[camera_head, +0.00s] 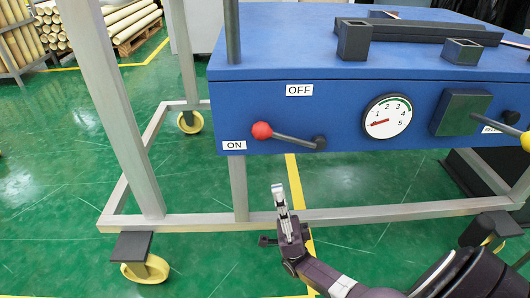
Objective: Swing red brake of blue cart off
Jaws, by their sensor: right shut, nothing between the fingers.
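The blue cart (255,105) fills the upper right of the head view. Its red brake knob (262,130) sits at the left end of a grey lever (292,138) that pivots at its right end. The lever points left, with the knob just above and right of the ON label (234,145). The OFF label (299,90) is higher, above the lever. My right gripper (279,190) is below the lever, its fingers pointing up, shut and empty, apart from the knob. My left gripper is not in view.
A dial (387,116) and a dark square block (461,112) are on the cart front to the right. A yellow knob (526,141) is at the right edge. The grey frame (130,130) and its lower rail stand left and below. Green floor (60,200) is open at left.

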